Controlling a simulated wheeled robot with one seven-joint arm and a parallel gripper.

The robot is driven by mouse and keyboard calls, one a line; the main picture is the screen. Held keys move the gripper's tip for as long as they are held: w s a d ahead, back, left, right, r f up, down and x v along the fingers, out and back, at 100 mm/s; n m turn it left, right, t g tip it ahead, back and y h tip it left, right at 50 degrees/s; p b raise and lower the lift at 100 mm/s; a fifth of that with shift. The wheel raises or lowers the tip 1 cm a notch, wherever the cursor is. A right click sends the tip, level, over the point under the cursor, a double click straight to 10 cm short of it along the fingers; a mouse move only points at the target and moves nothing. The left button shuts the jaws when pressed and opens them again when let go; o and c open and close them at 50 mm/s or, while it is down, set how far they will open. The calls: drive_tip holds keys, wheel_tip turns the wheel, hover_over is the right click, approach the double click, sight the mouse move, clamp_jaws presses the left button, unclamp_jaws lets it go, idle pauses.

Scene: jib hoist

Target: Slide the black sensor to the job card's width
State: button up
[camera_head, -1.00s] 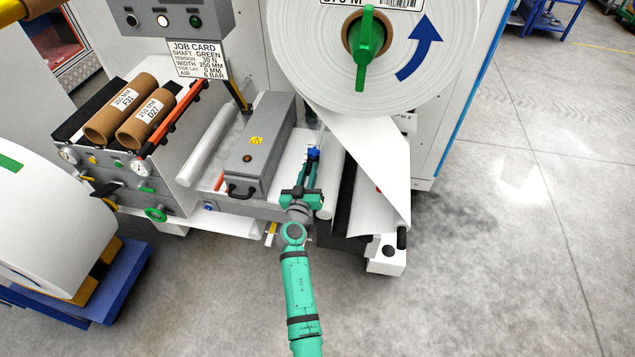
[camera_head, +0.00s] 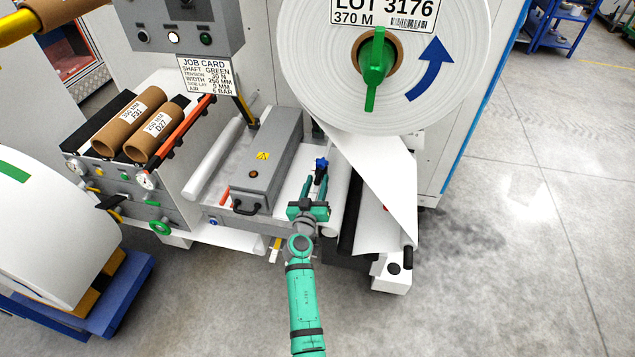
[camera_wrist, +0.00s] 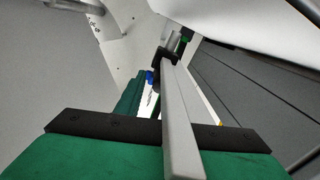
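The black sensor (camera_wrist: 163,60) appears in the wrist view as a small dark block on a pale bar (camera_wrist: 178,110), with a blue knob (camera_wrist: 149,78) beside it. In the head view the sensor (camera_head: 321,177) is a small dark part under a blue top, just beyond my gripper. My gripper (camera_head: 315,181) reaches over the front of the machine with its teal fingers apart. I cannot tell whether a finger touches the sensor. The job card (camera_head: 206,77) hangs at upper left and reads width 250 MM. No width scale is readable.
A grey box with a black handle (camera_head: 258,165) stands just left of my gripper. White web (camera_head: 375,190) runs down from the large roll (camera_head: 420,60) at right. Two brown cores (camera_head: 130,125) lie at left. Open floor lies in front and right.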

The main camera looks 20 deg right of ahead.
drive_tip(key=v, duration=1)
drive_tip(key=shift+s+d, duration=0.15)
drive_tip(key=shift+d, duration=0.1)
drive_tip(key=s+a+f+n+y, duration=0.25)
drive_tip(key=s+a+f, duration=0.45)
drive_tip(key=s, duration=0.4)
drive_tip(key=s+a+f+y, duration=0.1)
drive_tip(key=s+a+y, duration=0.15)
drive_tip(key=s, duration=0.65)
drive_tip(key=s+a+f+y, duration=0.15)
drive_tip(key=s+a, duration=0.25)
drive_tip(key=s, duration=0.6)
drive_tip(key=s+a+r+y, duration=0.2)
drive_tip(key=s+a+r, duration=0.1)
drive_tip(key=s+r, duration=1)
drive_tip(key=v, duration=0.4)
drive_tip(key=shift+s+f, duration=0.15)
drive_tip(key=shift+f, duration=0.05)
drive_tip(key=shift+a+n+y, duration=0.1)
drive_tip(key=shift+n+y, duration=0.15)
